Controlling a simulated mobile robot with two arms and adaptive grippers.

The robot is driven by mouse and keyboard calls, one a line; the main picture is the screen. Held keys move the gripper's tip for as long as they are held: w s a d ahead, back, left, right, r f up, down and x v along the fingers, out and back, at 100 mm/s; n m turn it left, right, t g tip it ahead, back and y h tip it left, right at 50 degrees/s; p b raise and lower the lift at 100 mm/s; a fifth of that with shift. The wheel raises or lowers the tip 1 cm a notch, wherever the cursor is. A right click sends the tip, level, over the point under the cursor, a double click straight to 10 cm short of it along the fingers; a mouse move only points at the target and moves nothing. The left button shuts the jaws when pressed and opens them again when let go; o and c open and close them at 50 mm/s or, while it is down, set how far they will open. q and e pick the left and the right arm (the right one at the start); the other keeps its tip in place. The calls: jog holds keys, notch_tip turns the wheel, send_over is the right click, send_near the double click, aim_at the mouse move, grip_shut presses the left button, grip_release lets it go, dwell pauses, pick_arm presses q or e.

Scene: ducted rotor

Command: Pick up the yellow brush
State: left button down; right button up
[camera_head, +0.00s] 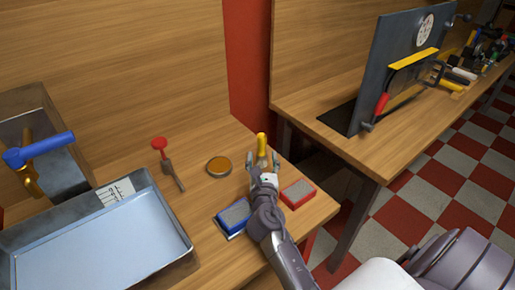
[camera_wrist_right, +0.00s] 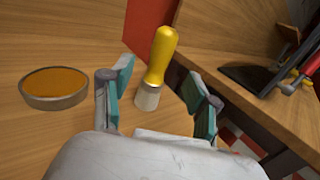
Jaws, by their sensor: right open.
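The yellow brush (camera_head: 262,146) stands upright near the right edge of the wooden table in the head view. It has a yellow handle and a pale metal lower part. In the right wrist view the yellow brush (camera_wrist_right: 158,66) is between and just ahead of the two teal-padded fingers. My right gripper (camera_head: 262,168) is open around the near side of the brush. In the right wrist view my right gripper (camera_wrist_right: 158,92) has a finger on each side of the brush, apart from it. My left gripper is not in view.
A round tin with orange content (camera_head: 219,166) stands left of the brush. A blue block (camera_head: 233,214) and a red block (camera_head: 297,193) flank my right arm. A red-topped tool (camera_head: 166,165) and a metal tray (camera_head: 165,243) lie further left. A second bench (camera_head: 400,135) is at right.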

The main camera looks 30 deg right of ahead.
aim_at(262, 148)
jog(key=shift+x, duration=0.9)
jog(key=x, duration=0.4)
jog(key=shift+w+d+f, duration=0.1)
jog(key=shift+w, duration=0.3)
jog(key=c, duration=0.8)
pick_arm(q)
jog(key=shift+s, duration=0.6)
pick_arm(e)
grip_shut()
